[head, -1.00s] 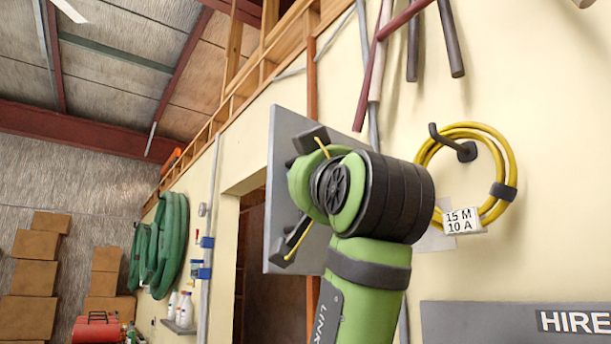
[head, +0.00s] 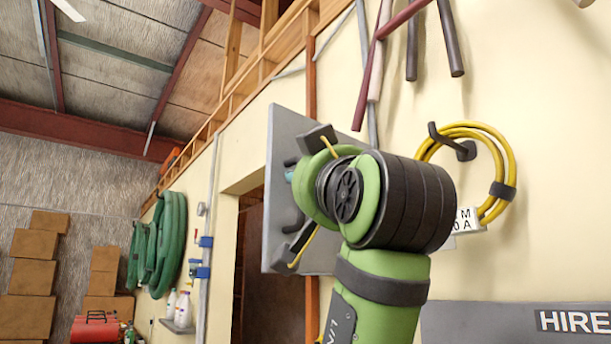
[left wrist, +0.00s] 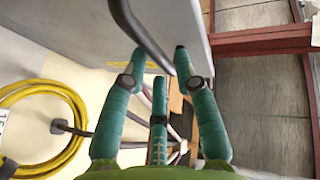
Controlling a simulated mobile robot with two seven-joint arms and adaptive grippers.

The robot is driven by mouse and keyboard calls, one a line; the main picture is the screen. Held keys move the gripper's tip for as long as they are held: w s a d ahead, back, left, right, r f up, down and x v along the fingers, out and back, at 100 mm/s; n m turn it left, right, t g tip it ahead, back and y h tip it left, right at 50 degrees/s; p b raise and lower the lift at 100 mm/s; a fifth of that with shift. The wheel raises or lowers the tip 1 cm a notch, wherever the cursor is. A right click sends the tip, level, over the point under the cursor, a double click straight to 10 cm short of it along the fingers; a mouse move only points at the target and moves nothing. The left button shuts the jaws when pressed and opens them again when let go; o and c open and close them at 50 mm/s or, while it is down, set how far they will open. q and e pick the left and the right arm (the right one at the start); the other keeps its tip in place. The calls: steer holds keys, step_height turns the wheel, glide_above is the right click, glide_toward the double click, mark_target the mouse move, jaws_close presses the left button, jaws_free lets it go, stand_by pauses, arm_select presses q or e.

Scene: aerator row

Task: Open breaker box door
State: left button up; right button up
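The breaker box door (head: 283,130) shows in the head view as a flat grey panel in front of the cream wall, partly hidden by my left arm. Whether it stands ajar I cannot tell. My left gripper (left wrist: 160,60) is at its face; in the head view my wrist covers most of it, with a teal bit of finger showing. My right gripper is not in view.
A coiled yellow cable (head: 508,160) hangs on a wall hook right of my arm. Pipes (head: 412,45) hang above. A doorway (head: 255,260) opens below left of the panel. Green hoses (head: 172,240) and a small bottle shelf (head: 178,327) are farther along the wall.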

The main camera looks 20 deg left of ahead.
arm_select(q)
steer(key=v, duration=1)
steer(key=shift+w, duration=0.1)
